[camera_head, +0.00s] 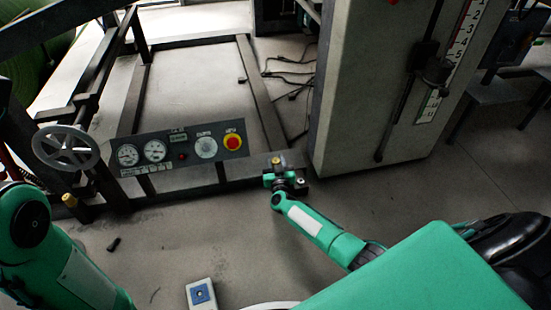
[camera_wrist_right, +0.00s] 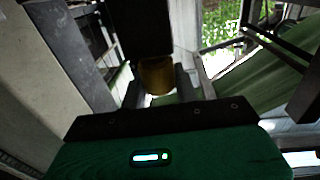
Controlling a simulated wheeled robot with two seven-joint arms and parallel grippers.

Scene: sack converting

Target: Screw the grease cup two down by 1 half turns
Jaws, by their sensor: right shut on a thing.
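A brass grease cup (camera_head: 276,160) stands at the right end of the frame's front beam, and it also shows in the wrist view (camera_wrist_right: 157,75). My right gripper (camera_head: 277,175) is at this cup, with its fingers on either side of the cup and shut on it. The fingers hide part of the cup, and its thread is not visible. A second brass cup (camera_head: 69,199) stands on the left, below the handwheel, away from the right gripper. I cannot read a number on either cup. My left arm shows at the lower left, but its gripper is out of view.
A panel (camera_head: 182,149) with gauges and a red button stands left of the right gripper. A handwheel (camera_head: 66,147) is further left. A large grey column (camera_head: 375,100) rises close on the right. Cables (camera_head: 290,75) and a small box (camera_head: 201,294) lie on the floor.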

